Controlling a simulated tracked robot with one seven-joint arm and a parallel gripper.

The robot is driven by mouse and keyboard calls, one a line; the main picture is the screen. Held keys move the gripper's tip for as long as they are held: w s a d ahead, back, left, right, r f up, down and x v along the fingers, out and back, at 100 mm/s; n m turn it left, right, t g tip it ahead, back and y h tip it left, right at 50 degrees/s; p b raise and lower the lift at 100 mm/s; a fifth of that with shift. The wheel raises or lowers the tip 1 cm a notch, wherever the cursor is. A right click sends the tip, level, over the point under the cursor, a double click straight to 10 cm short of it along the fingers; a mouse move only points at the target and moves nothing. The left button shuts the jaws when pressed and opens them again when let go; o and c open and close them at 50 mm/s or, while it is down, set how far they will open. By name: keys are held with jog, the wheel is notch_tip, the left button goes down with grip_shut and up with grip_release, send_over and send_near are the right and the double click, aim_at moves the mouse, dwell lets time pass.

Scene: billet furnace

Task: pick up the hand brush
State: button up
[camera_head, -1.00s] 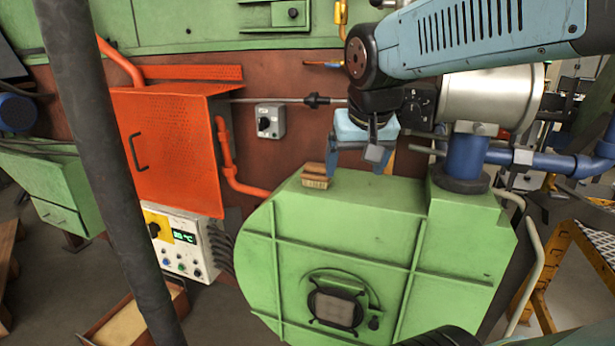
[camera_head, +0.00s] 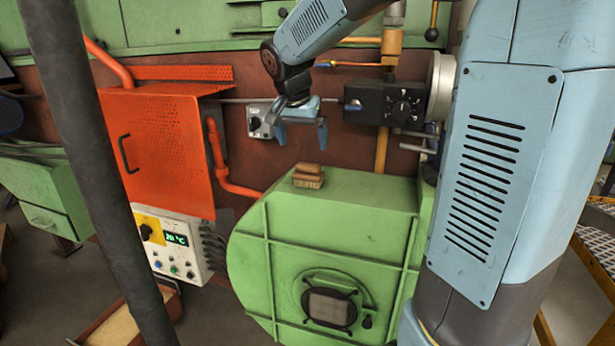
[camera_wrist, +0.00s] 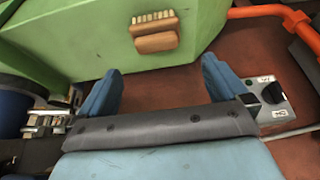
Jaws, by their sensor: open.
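The hand brush (camera_head: 308,176) has a brown wooden back and pale bristles. It lies on the top of the green housing (camera_head: 345,190), near its left end. In the wrist view the brush (camera_wrist: 155,40) shows whole, near the top edge, beyond the fingertips and roughly between them. My gripper (camera_head: 303,140) is open and empty, with its blue fingers pointing down. It hangs above the brush, apart from it. In the wrist view my gripper's two fingers (camera_wrist: 164,72) are spread wide with nothing between them.
An orange perforated box (camera_head: 165,150) and an orange pipe (camera_head: 222,165) stand left of the housing. A grey switch box (camera_head: 260,121) is on the red-brown wall behind my gripper. A black valve block (camera_head: 385,102) and a brass pipe (camera_head: 381,150) are to the right. The housing top beside the brush is clear.

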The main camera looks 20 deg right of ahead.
aim_at(308, 164)
jog(key=x, duration=0.6)
jog(key=shift+f, duration=0.15)
jog(key=shift+s+x, duration=0.15)
jog(key=shift+x, duration=1.25)
jog(key=shift+s+x, duration=0.1)
jog(key=shift+x, duration=1.25)
jog(key=shift+f, duration=0.1)
jog(key=c, duration=0.8)
